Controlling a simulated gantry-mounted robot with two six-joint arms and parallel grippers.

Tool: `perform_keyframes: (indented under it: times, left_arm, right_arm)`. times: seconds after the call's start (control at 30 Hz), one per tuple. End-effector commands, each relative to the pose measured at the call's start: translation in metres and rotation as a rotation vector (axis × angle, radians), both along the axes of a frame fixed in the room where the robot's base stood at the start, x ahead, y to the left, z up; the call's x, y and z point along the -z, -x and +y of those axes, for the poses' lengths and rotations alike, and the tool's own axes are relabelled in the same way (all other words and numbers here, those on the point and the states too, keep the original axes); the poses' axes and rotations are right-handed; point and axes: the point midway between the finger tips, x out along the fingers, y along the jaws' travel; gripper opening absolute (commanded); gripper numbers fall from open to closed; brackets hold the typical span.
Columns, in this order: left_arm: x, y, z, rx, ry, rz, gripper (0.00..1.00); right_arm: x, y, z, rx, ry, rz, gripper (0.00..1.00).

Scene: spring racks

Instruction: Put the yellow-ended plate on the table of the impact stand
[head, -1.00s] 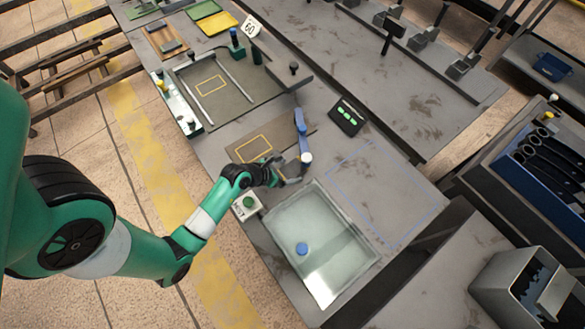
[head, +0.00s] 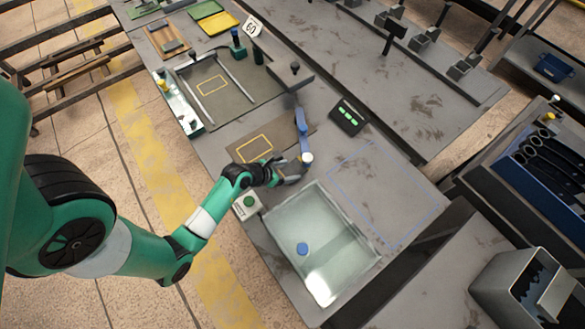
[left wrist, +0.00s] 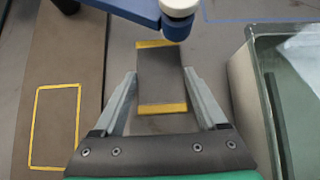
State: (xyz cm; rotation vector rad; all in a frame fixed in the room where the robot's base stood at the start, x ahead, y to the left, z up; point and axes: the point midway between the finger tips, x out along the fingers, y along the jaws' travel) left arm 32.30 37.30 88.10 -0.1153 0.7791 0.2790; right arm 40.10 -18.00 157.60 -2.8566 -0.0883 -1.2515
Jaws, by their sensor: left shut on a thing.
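The yellow-ended plate (left wrist: 160,75) is a dark grey strip with a yellow band at each end, seen in the left wrist view. My left gripper (left wrist: 158,82) is shut on it, with one finger along each long side. In the head view the left gripper (head: 293,168) is low over the bench, beside a blue arm (head: 302,125) with a white-tipped head (head: 306,158). That head also shows just beyond the plate in the left wrist view (left wrist: 179,8). I cannot tell whether the plate touches the bench. My right gripper is out of view.
A brown board (head: 235,145) with a yellow outline lies left of the gripper. A clear tank (head: 345,265) stands close in front, and a green-button box (head: 247,205) is under the forearm. A black box with green lights (head: 348,115) is behind. A blue-outlined area (head: 385,190) is clear.

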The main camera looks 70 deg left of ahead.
Motion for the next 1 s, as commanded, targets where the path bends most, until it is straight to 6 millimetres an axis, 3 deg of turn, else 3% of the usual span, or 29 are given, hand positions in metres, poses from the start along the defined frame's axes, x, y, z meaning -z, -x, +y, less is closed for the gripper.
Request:
perform_keyframes:
  times: [0.33, 0.67, 1.0]
  left_arm:
    - [-0.016, -0.001, 0.001, 0.0, -0.003, -0.005, 0.0]
    - [-0.014, 0.041, -0.012, -0.003, 0.001, -0.002, 0.0]
    - [-0.09, 0.037, -0.011, 0.001, -0.005, -0.007, 0.0]
  right_arm:
    - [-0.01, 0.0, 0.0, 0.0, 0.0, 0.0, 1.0]
    - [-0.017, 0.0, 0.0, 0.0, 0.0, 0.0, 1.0]
    - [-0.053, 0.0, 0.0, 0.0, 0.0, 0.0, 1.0]
